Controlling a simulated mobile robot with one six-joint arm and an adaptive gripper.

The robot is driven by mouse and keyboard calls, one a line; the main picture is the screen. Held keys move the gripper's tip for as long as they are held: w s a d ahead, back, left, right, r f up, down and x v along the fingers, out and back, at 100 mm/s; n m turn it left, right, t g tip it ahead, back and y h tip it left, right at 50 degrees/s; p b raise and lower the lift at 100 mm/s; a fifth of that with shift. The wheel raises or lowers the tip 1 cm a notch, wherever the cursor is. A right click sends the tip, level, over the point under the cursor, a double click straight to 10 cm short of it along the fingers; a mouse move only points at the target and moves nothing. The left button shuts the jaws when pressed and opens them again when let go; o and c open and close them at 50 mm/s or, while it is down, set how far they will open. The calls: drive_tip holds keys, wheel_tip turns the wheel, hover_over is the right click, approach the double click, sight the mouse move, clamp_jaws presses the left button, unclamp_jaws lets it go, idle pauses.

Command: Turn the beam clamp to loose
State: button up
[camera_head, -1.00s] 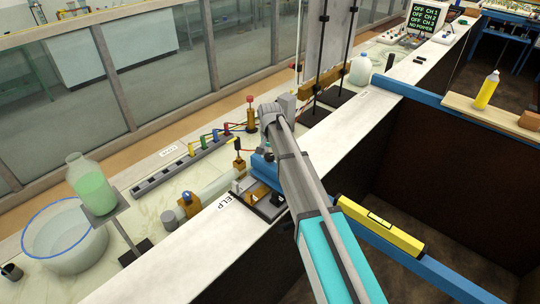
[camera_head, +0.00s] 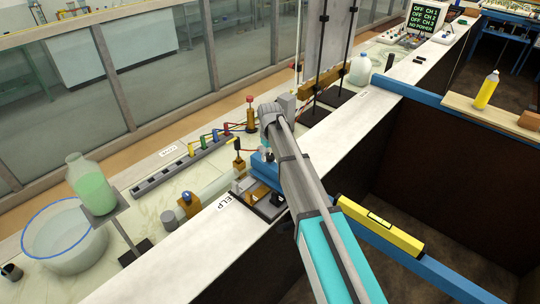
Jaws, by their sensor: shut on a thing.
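The blue beam (camera_head: 400,262) runs from the bench edge toward the lower right. At its bench end is the beam clamp (camera_head: 259,190), an orange-brown and grey fitting by a white label. My arm crosses in front of this end and hides part of the clamp.
A yellow level (camera_head: 380,226) lies on the beam, right of my arm. A power strip (camera_head: 180,166) with coloured plugs, a glass basin (camera_head: 65,262) and a green-filled bottle (camera_head: 91,190) stand left on the bench. Stands rise behind my wrist. Open space lies right of the bench.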

drive_tip(key=n, duration=0.5)
drive_tip(key=shift+s+n, duration=0.15)
drive_tip(key=shift+n, duration=0.15)
drive_tip(key=n, duration=0.6)
drive_tip(key=o, duration=1.1)
drive_tip(key=shift+o, duration=0.2)
drive_tip(key=shift+m, duration=0.3)
